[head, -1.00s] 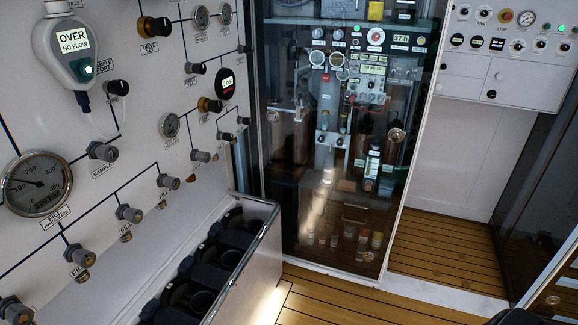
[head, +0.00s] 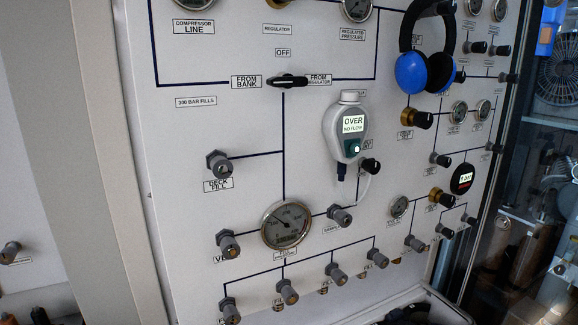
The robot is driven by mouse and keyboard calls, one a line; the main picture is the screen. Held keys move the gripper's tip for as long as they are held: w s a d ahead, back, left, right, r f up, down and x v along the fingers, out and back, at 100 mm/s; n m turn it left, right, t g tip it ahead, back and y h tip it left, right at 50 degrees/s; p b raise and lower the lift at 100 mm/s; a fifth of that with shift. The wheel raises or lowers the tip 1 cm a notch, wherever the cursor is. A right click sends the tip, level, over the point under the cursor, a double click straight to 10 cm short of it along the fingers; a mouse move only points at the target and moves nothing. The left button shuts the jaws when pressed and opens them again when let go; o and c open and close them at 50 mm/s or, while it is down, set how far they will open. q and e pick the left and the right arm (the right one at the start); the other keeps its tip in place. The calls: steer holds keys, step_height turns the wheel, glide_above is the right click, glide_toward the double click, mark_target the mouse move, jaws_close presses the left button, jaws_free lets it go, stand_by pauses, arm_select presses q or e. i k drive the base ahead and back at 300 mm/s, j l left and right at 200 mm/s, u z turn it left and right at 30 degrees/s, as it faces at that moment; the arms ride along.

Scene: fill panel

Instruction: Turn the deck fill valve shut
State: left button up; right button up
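The deck fill valve (head: 219,164) is a grey knob on the white panel, left of centre in the head view. A label reading DECK FILL (head: 218,184) sits just below it. A dark line runs from the knob to the right and joins the vertical line under the black selector handle (head: 287,81). Whether the valve is open or shut cannot be told from the knob. Neither of my grippers is in view.
A gauge (head: 285,225) and several similar grey knobs sit lower on the panel. A white analyser reading OVER, NO FLOW (head: 347,130) and blue headphones (head: 425,55) hang to the right. The space before the deck fill valve looks clear.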

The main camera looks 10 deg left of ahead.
mark_target(222, 168)
steer(key=u, duration=0.75)
